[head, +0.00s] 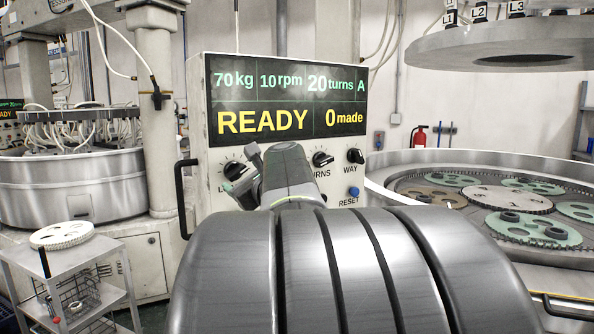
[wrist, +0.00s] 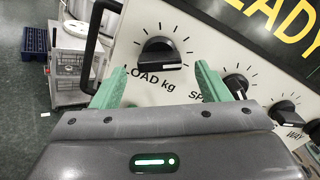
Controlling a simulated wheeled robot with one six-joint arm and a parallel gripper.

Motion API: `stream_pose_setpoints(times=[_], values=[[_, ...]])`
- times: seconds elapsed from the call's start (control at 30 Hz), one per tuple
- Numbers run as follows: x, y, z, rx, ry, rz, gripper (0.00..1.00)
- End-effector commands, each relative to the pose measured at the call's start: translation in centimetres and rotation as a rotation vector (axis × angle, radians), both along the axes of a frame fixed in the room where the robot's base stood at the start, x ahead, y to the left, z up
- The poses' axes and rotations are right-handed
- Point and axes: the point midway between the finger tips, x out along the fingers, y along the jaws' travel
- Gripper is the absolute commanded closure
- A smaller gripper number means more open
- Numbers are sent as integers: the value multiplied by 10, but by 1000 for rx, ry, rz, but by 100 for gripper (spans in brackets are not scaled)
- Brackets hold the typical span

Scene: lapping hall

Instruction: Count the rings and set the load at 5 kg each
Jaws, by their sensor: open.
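The console (head: 285,120) display reads 70 kg, 10 rpm, 20 turns A, READY and 0 made. The LOAD knob (wrist: 160,52) is black with a white mark at its lower right in the wrist view; the head view shows it partly at left (head: 234,169). My gripper (wrist: 160,73) is open and empty, its green fingers on either side of the knob and apart from it. Several dark rings (head: 508,217) lie in toothed carriers (head: 500,228), mostly green, one brown (head: 432,197), on the round lapping plate. My arm and the plate's rim leave part of the plate hidden.
TURNS (head: 322,158) and WAY (head: 355,156) knobs and a blue RESET button (head: 354,192) sit to the right. A dark handle (head: 181,198) stands out at the console's left. A trolley (head: 75,262) stands lower left. The raised upper plate (head: 500,45) hangs at right.

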Motion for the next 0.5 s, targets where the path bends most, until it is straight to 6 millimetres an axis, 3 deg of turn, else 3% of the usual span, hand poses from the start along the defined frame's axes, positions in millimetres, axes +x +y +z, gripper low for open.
stream_pose_setpoints(times=[0.2,0.5], values=[[21,15,0,0,0,1,31],[26,19,0,0,0,1,31]])
